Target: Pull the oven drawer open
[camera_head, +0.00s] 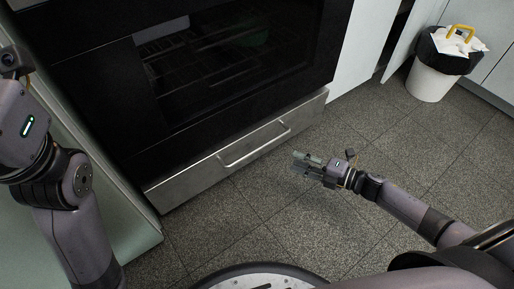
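The oven drawer (210,171) is the silver metal front at the bottom of the black oven. It looks closed, flush under the oven. Its bar handle (255,145) runs along the front's middle. My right gripper (299,163) is low over the floor, to the right of the handle and apart from it. Its two fingers point left toward the drawer with a gap between them, and nothing shows in it. My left arm comes down the left edge, but its gripper is outside the picture.
The black oven (100,95) with a dark glass window stands above the drawer. Pale green cabinets flank it. A white bin (430,82) with a black liner stands at the upper right. The grey tiled floor (340,125) in front of the drawer is clear.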

